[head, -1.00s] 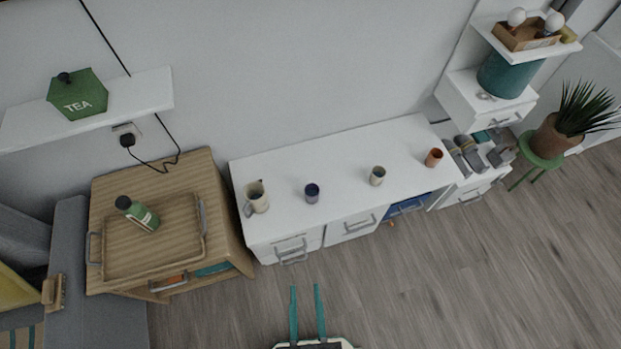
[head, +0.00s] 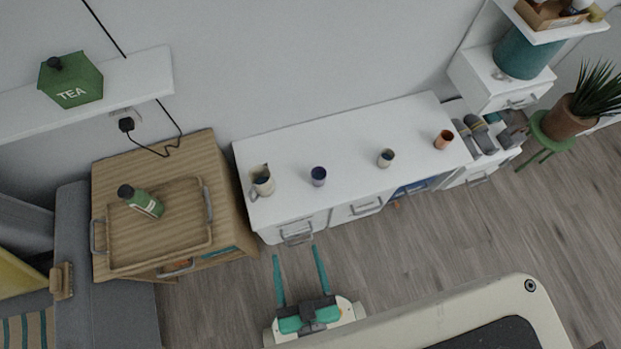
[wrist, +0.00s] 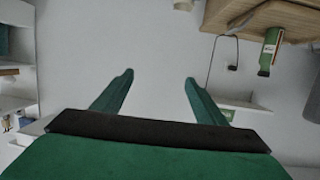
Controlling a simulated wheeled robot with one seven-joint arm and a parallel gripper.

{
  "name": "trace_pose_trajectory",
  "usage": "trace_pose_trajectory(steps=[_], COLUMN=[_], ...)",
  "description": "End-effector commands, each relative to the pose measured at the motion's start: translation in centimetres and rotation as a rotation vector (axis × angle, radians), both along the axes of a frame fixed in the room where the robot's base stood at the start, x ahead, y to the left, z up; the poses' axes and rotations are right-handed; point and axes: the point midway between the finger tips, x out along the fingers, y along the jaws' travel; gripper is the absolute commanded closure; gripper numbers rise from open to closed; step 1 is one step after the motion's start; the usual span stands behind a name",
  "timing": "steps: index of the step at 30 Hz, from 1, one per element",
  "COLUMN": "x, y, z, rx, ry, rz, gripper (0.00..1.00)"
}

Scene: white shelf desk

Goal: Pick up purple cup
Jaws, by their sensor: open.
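The purple cup (head: 318,176) stands upright on the white desk top (head: 290,150), between a beige pitcher and a beige cup. It is small and dark purple-blue. My gripper (head: 295,252) is open and empty in front of the desk's drawers, below the purple cup in the head view. In the wrist view, the two green fingers of my gripper (wrist: 160,78) are spread with nothing between them. I cannot make out the purple cup in the wrist view.
A beige pitcher (head: 262,180) stands left of the purple cup. A beige cup (head: 385,158) and an orange cup (head: 443,140) stand to its right. A wooden cabinet (head: 235,205) with a tray and green bottle (head: 147,203) adjoins the desk's left end.

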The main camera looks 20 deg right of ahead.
Motion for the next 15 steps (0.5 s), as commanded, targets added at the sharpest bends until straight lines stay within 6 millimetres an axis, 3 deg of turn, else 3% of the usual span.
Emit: trace_pose_trajectory(steps=[8,15], x=[5.1,11.4], y=[-2.4,-5.5], z=[-11.3,-20.2], rx=[0.01,0.017], ry=[0.038,0.08], rz=[-0.124,-0.215], gripper=[0.34,0.34])
